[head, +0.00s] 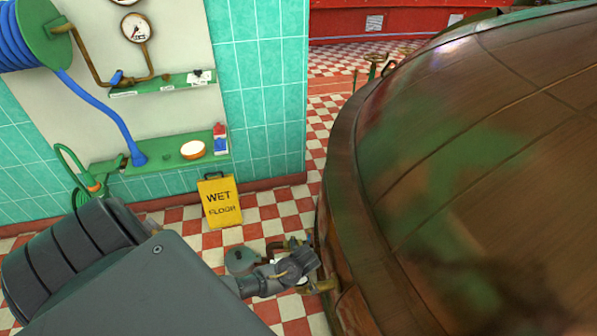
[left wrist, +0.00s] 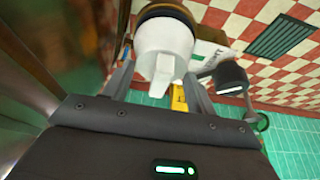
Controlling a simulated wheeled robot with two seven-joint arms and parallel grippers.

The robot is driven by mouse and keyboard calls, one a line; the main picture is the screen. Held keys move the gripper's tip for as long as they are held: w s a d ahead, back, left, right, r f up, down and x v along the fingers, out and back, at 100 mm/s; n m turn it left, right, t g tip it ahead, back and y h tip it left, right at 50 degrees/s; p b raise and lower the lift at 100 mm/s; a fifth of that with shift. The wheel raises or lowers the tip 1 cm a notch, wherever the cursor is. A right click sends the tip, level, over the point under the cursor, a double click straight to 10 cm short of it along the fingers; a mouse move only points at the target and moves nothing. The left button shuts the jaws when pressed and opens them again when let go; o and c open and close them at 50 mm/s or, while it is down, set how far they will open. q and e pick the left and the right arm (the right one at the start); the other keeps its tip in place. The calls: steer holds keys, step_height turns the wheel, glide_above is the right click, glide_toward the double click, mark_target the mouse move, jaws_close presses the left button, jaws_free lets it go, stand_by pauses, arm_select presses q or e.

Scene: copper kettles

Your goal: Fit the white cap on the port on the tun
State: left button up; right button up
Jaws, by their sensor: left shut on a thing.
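The tun (head: 480,150) is a large copper vessel filling the right of the head view. A brass port (head: 325,286) sticks out low on its left side. My left gripper (head: 300,268) is beside the port, its arm coming from lower left. In the left wrist view the white cap (left wrist: 165,50) is between the fingers of my left gripper (left wrist: 160,85), which is shut on it. A dark and brass-coloured ring (left wrist: 165,12) lies right behind the cap; I cannot tell whether the cap is seated. My right gripper is not in view.
A yellow wet floor sign (head: 221,202) stands on the red and white tiles by the teal wall. Green shelves (head: 170,152) hold small items, with a blue hose (head: 100,105) and gauge (head: 136,28) above. A dark floor grate (left wrist: 282,38) shows in the left wrist view.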

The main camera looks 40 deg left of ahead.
arm_select(q)
steer(key=shift+f, duration=0.35)
steer(key=o, duration=1)
steer(key=p+v, duration=0.1)
steer(key=v, duration=0.9)
steer(key=shift+r+p, duration=0.3)
steer(key=shift+r, duration=0.05)
steer(key=shift+s+d, duration=0.1)
